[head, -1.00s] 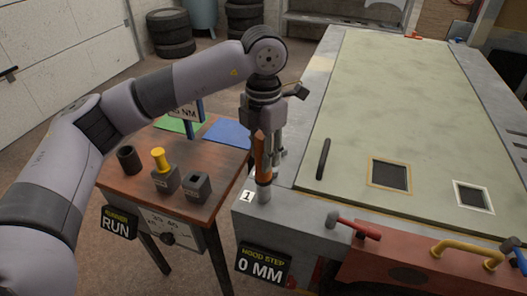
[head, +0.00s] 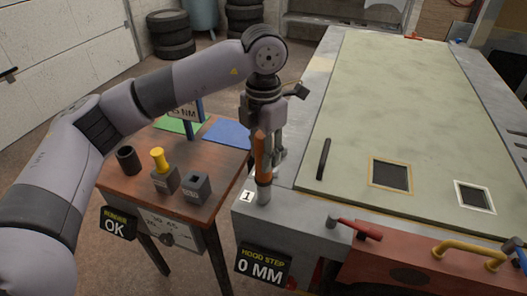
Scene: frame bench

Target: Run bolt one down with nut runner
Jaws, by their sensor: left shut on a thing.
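My left gripper (head: 264,148) is shut on the orange nut runner (head: 261,157), which stands nearly upright at the near left corner of the grey frame. The runner's grey socket end (head: 263,192) reaches down to the spot beside the white label "1" (head: 247,196). Bolt one itself is hidden under the socket. A black display (head: 118,223) on the side table's front reads "OK". My right gripper is not in view.
The wooden side table (head: 126,188) carries a black socket (head: 128,160), a yellow-topped block (head: 163,171) and a grey block (head: 197,188). A display (head: 263,265) reads "0 MM". A red-handled clamp (head: 354,228) and the pale green panel (head: 420,110) lie to the right.

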